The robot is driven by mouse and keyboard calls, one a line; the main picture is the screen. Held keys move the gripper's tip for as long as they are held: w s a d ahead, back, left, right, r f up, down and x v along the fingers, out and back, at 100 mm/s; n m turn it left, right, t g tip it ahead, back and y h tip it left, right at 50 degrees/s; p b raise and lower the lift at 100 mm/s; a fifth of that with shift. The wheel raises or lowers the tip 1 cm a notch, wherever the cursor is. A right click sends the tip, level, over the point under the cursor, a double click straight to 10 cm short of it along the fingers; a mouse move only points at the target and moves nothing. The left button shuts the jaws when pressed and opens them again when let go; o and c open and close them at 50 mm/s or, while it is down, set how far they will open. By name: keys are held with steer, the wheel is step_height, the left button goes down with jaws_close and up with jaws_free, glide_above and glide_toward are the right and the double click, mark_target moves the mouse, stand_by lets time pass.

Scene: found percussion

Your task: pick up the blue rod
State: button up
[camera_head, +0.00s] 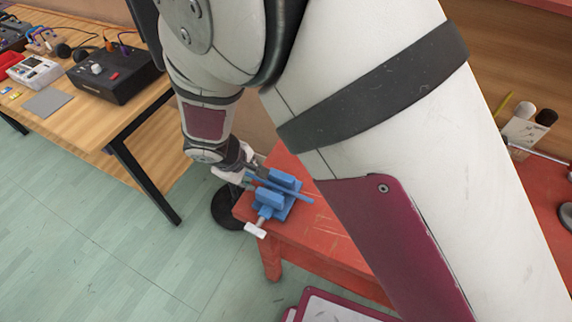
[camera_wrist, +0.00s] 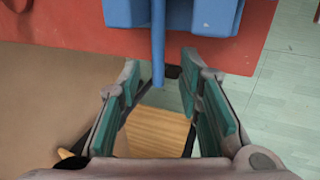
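The blue rod (camera_head: 303,197) lies between the two jaws of a blue vise (camera_head: 269,197) at the corner of the red table. One end sticks out past the vise toward my gripper (camera_head: 246,174). In the wrist view the rod (camera_wrist: 158,45) comes down from the top between the two vise jaws (camera_wrist: 216,14). My gripper (camera_wrist: 160,78) is open, with its teal-padded fingers on either side of the rod's near end. Gaps show on both sides, so the pads do not touch it. In the head view my arm hides part of the fingers.
The red table (camera_head: 330,232) runs right behind my arm. A white vise handle (camera_head: 255,230) juts out at its front. A wooden table (camera_head: 95,112) at the left holds a black box (camera_head: 116,72) and other devices. Pale green floor (camera_head: 90,225) lies open between the tables.

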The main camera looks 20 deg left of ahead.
jaws_close()
steer(key=shift+r, duration=0.1)
